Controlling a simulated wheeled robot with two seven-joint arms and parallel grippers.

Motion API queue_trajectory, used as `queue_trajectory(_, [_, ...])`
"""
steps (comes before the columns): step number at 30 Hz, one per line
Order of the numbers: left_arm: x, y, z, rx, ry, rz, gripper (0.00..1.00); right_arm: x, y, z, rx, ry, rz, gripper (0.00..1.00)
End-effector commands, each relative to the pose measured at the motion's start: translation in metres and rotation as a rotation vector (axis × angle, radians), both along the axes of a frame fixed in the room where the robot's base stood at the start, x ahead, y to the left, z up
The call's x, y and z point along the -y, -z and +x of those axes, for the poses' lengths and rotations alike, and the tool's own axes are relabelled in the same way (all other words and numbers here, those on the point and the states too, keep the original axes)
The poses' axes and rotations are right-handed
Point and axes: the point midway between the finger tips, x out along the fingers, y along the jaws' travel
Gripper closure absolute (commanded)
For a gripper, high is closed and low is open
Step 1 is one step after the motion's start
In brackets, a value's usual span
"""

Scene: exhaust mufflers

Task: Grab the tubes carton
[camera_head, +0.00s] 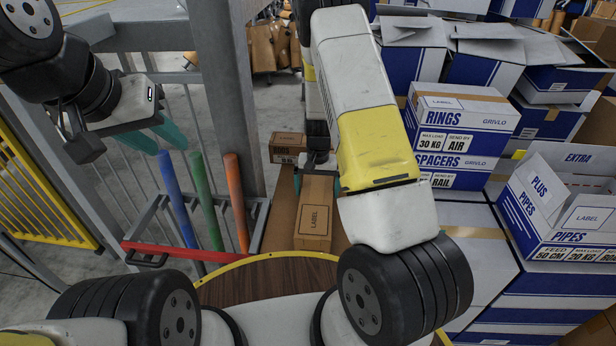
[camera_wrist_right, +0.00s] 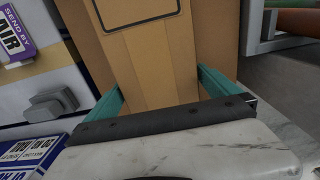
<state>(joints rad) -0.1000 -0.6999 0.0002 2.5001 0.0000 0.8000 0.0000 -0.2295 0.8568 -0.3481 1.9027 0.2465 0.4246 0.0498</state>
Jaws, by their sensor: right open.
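A brown carton with a LABEL panel on top (camera_head: 315,215) lies below my right gripper in the head view. Its printed name is not readable, so I cannot confirm it is the tubes carton. My right gripper (camera_head: 318,165) is at the carton's far end, partly hidden by my arm. In the right wrist view, the right gripper (camera_wrist_right: 160,90) is open, with one teal finger on each side of the carton (camera_wrist_right: 152,60). Contact is unclear. My left gripper (camera_head: 155,138) is open and empty, above a rack of coloured tubes.
A smaller brown carton (camera_head: 288,147) stands just beyond. Blue, green and orange tubes (camera_head: 203,190) stand in a metal rack at left. Blue-white RINGS (camera_head: 460,115) and PIPES (camera_head: 565,215) boxes crowd the right. A round wooden surface (camera_head: 265,280) is in front.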

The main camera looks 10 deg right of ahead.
Motion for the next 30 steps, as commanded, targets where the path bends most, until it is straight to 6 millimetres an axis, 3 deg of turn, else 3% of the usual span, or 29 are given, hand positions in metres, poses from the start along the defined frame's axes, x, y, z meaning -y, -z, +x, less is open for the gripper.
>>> queue_trajectory(8, [0.0000, 0.0000, 0.0000, 0.000, 0.000, 0.000, 0.64, 0.0002, 0.0024, 0.0004, 0.001, 0.001, 0.001, 0.02])
queue_trajectory(20, [0.0000, -0.0001, -0.0001, 0.000, 0.000, 0.000, 0.64, 0.0002, 0.0022, 0.0003, 0.001, 0.001, 0.000, 0.80])
queue_trajectory(30, [0.0000, -0.0001, -0.0001, 0.000, 0.000, 0.000, 0.64, 0.0001, -0.0011, 0.0013, 0.003, 0.001, 0.000, 0.82])
